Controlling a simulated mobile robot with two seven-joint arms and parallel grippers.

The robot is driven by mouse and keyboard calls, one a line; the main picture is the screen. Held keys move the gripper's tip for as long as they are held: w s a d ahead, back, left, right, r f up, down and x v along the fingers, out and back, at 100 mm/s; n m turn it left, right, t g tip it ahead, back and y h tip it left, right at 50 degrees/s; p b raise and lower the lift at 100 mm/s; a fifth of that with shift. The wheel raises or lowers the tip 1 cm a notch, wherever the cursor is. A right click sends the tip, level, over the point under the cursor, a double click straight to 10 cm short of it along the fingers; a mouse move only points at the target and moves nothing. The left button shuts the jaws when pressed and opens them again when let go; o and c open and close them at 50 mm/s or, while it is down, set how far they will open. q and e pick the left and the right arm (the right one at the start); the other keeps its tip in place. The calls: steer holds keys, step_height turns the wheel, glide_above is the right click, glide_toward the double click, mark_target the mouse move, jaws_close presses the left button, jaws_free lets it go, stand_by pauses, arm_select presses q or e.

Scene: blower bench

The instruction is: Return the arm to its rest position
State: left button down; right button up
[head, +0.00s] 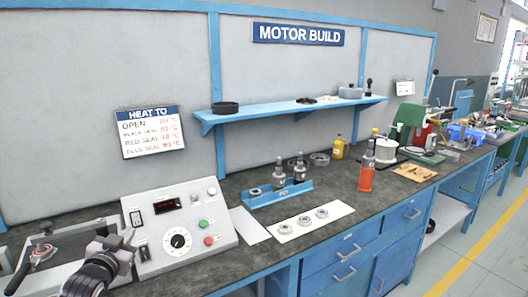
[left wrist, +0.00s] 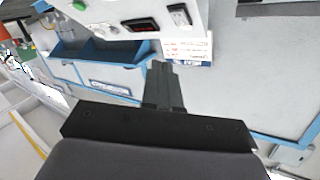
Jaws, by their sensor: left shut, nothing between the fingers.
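My left gripper (head: 122,243) is at the lower left of the head view, in front of the left side of the grey control box (head: 180,228). Its dark wrist fills the bottom corner there. In the left wrist view my left gripper (left wrist: 163,72) points up the picture with its fingers together and nothing between them. The control box (left wrist: 140,18) shows at the top of that view, apart from the fingertips as far as I can tell. My right gripper is in neither view.
A blue rack (head: 278,193) with fittings and a white sheet (head: 310,220) with rings lie on the dark bench. An orange bottle (head: 366,176) stands further right. A blue shelf (head: 290,108) juts from the wall.

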arm_select(q)
steer(key=s+d+f, duration=0.1)
steer(key=s+f, duration=0.1)
steer(key=f, duration=0.1)
steer(key=s+d+f+g+h, duration=0.1)
steer(key=s+d+f, duration=0.1)
steer(key=s+f, duration=0.1)
steer(key=s+d+f+g, duration=0.1)
steer(key=s+d+f, duration=0.1)
steer(key=s+f, duration=0.1)
steer(key=shift+s+f, duration=0.25)
steer(key=shift+f, duration=0.6)
steer(key=s+d+f+g, duration=0.1)
steer(key=s+d+f, duration=0.2)
steer(key=s, duration=0.5)
steer(key=s+d+f+g+h, duration=0.1)
steer(key=s+d+f, duration=0.2)
steer(key=s, duration=0.6)
steer(key=s+d+f+g+h, duration=0.1)
steer(key=s+d+f+g, duration=0.1)
steer(key=s+f, duration=0.4)
steer(key=s+d, duration=0.1)
steer(key=s, duration=0.2)
steer(key=shift+s+n, duration=0.2)
steer(key=shift+n, duration=0.1)
steer(key=shift+f, duration=0.1)
